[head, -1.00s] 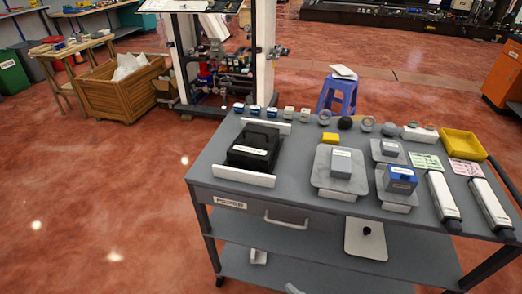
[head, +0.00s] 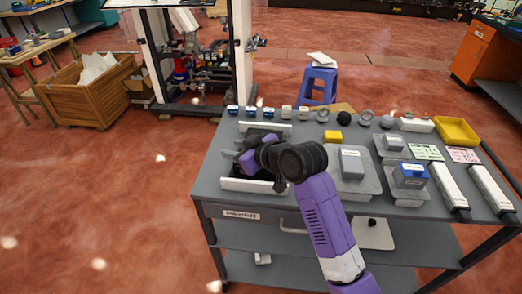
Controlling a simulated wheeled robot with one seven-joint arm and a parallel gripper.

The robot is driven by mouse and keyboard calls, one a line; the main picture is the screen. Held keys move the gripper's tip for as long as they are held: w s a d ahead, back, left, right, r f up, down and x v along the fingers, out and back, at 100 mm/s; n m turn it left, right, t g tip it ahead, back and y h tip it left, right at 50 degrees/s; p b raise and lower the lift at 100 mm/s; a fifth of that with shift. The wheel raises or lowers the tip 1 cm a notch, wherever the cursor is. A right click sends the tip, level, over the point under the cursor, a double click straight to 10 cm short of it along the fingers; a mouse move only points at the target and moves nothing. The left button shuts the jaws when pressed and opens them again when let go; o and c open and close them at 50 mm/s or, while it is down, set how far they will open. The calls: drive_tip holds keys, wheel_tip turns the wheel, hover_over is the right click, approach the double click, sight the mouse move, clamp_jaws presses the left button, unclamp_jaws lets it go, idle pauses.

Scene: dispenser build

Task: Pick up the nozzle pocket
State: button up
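No label I can read marks the nozzle pocket. My gripper (head: 238,158) is at the left end of the grey cart top, over the place between two white rails, the front one (head: 254,186) and the back one (head: 265,125). A black part (head: 262,134) shows there, mostly hidden behind my gripper and wrist. The finger gap is too small and dark to tell if it is open or touching anything. A grey block (head: 351,163) and a blue-and-grey block (head: 411,174) sit on grey plates to the right.
A yellow tray (head: 456,131) is at the back right. Two long white bars (head: 449,187) lie at the right. A purple stool (head: 318,84) stands behind.

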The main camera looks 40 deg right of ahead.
drive_tip(key=d+r+n+g, duration=0.1)
drive_tip(key=d, duration=0.1)
drive_tip(key=d+r+n+g, duration=0.1)
drive_tip(key=d+r+n+g+y, duration=0.1)
drive_tip(key=d, duration=0.1)
drive_tip(key=shift+d+r+n+g, duration=0.25)
drive_tip(key=shift+d+n+g, duration=0.05)
drive_tip(key=shift+n+g, duration=0.1)
drive_tip(key=s+d+r+n+g, duration=0.2)
drive_tip(key=s+d+r+g, duration=0.1)
drive_tip(key=s+d+r, duration=0.15)
drive_tip(key=shift+g, duration=0.4)
drive_tip(key=shift+d+p+x, duration=0.2)
drive_tip(key=shift+p+x, duration=0.1)
drive_tip(key=shift+x, duration=1.8)
drive_tip(key=shift+d+p+x, duration=0.15)
drive_tip(key=shift+p+x, duration=0.15)
drive_tip(key=shift+x, duration=1.75)
drive_tip(key=shift+s+f, duration=0.1)
clamp_jaws()
